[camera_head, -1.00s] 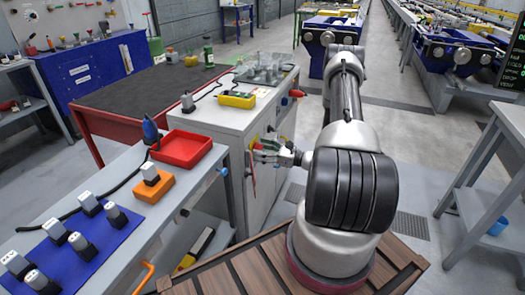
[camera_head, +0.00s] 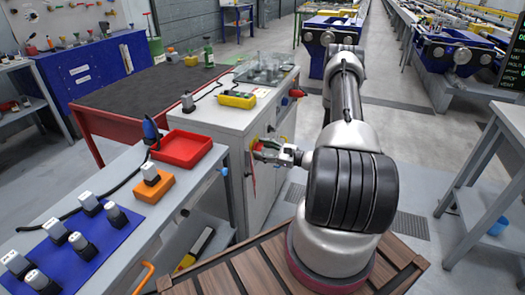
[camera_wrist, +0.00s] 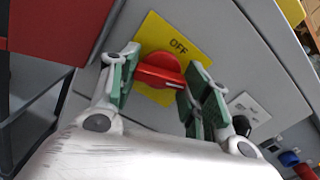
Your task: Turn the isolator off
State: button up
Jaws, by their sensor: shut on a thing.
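The isolator is a red rotary knob (camera_wrist: 160,72) on a yellow plate (camera_wrist: 172,36) marked "OFF", set in the grey cabinet's side, in the wrist view. My gripper (camera_wrist: 157,88) has its green-padded fingers on either side of the knob and is shut on it. The white line on the knob lies nearly across the picture, sloping slightly down to the right. In the head view my gripper (camera_head: 262,153) meets the cabinet's side, and the knob is mostly hidden behind the fingers.
The grey cabinet (camera_head: 225,118) carries a yellow meter (camera_head: 236,99) on top. A red tray (camera_head: 181,148) and an orange block (camera_head: 153,186) stand on the nearer bench. In the wrist view, a socket plate (camera_wrist: 248,108) and a red panel (camera_wrist: 60,30) flank the knob.

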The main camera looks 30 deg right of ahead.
jog(key=n, duration=1.3)
jog(key=shift+n, duration=0.4)
dwell(0.3)
jog(key=o, duration=1.1)
jog(key=shift+c, duration=0.2)
jog(key=v, duration=1.2)
jog(key=shift+d, duration=0.1)
